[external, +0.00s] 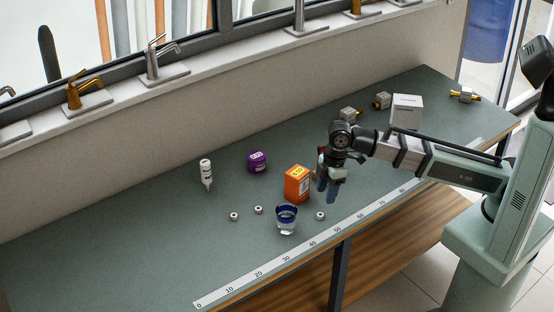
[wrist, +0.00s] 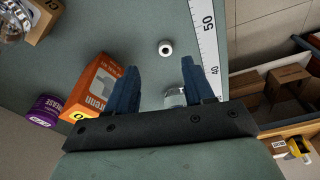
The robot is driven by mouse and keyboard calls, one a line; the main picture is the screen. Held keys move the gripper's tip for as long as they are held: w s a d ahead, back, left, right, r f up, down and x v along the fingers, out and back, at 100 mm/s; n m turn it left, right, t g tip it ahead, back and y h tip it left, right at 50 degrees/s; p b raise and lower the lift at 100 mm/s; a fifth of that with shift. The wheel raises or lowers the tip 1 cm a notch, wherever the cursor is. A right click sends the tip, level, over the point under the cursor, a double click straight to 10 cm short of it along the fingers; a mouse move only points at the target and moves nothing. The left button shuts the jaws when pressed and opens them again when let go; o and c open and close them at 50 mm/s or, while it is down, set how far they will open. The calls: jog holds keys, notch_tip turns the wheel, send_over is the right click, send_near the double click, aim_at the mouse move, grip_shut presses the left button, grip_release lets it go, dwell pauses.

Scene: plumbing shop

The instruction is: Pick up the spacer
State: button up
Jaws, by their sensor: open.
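Three small white ring-shaped spacers lie apart on the green bench in the external view: a left one (external: 234,216), a middle one (external: 258,210) and a right one (external: 320,216) near the ruler. One spacer (wrist: 166,48) shows in the wrist view, beyond and between my fingertips, beside the ruler; its dark centre hole faces up. My gripper (external: 327,191) is open and empty above the bench, behind the right spacer in the external view. Its two blue fingers (wrist: 156,75) stand wide apart in the wrist view. The other two spacers are not visible there.
An orange box (external: 297,184) stands left of my gripper, and a clear glass (external: 286,219) stands between the middle and right spacers. The ruler (external: 273,278) runs along the front edge. The left bench is clear.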

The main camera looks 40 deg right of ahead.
aim_at(321, 214)
jog(key=shift+a+f, duration=0.2)
jog(key=shift+f, duration=0.9)
jog(key=shift+s+a+f, duration=0.1)
jog(key=shift+a+f, duration=0.1)
jog(key=shift+f, duration=0.45)
jog(key=shift+s+a+f, duration=0.1)
jog(key=shift+a+f, duration=0.15)
jog(key=shift+f, duration=0.35)
jog(key=shift+s+a+f, duration=0.1)
jog(key=shift+a+f, duration=0.1)
jog(key=shift+f, duration=0.45)
jog(key=shift+w+a+f, duration=0.1)
jog(key=shift+f, duration=0.55)
grip_shut()
